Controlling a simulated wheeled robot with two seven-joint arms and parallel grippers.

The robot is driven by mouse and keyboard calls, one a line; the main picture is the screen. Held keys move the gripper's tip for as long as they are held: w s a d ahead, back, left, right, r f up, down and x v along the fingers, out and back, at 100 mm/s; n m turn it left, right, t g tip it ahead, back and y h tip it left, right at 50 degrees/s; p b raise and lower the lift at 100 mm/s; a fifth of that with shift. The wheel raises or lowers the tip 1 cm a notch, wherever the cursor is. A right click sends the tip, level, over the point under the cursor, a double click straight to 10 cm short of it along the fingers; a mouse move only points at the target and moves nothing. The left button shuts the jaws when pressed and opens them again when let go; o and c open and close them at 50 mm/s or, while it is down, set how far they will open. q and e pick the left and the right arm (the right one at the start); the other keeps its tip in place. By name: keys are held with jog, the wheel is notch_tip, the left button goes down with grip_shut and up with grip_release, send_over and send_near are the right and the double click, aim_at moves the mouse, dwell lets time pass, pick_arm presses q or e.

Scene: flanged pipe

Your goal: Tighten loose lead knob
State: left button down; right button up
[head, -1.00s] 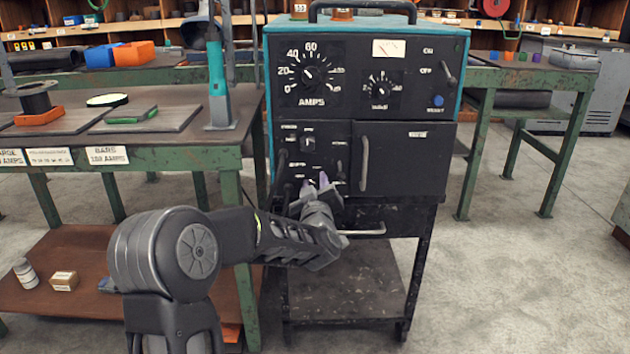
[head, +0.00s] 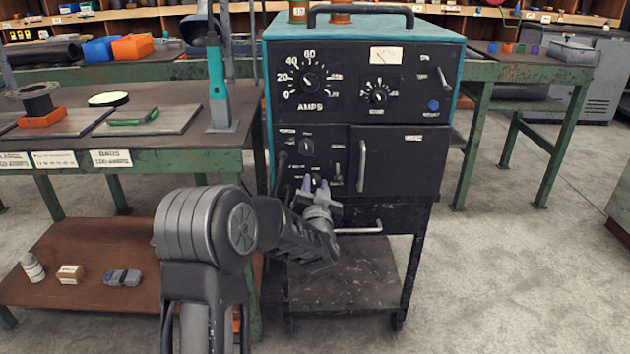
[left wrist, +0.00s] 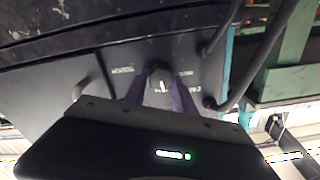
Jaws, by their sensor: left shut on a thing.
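The welding machine (head: 400,160) is a teal and black box with dials, standing on a black cart. A small black knob with a white pointer line (left wrist: 160,80) is on its lower left front panel. My left gripper (head: 316,183) is at that panel, with its purple fingers on either side of the knob. In the left wrist view the gripper (left wrist: 160,96) is shut on the knob, and the pointer line shows between the fingers. In the head view the fingers partly hide the knob. My right gripper is not in view.
Dark cables (left wrist: 262,60) run from the panel close beside the gripper. A drawer handle (head: 358,229) is just below and right of it. A green-framed bench (head: 180,160) stands at left, with a lower shelf.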

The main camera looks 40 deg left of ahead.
pick_arm(q)
jog(key=shift+m, duration=0.5)
jog(key=shift+f, duration=0.1)
jog(key=c, duration=1)
grip_release()
jog(key=shift+c, duration=0.2)
jog(key=p+v, duration=0.1)
jog(key=v, duration=0.7)
jog(key=shift+w, duration=0.1)
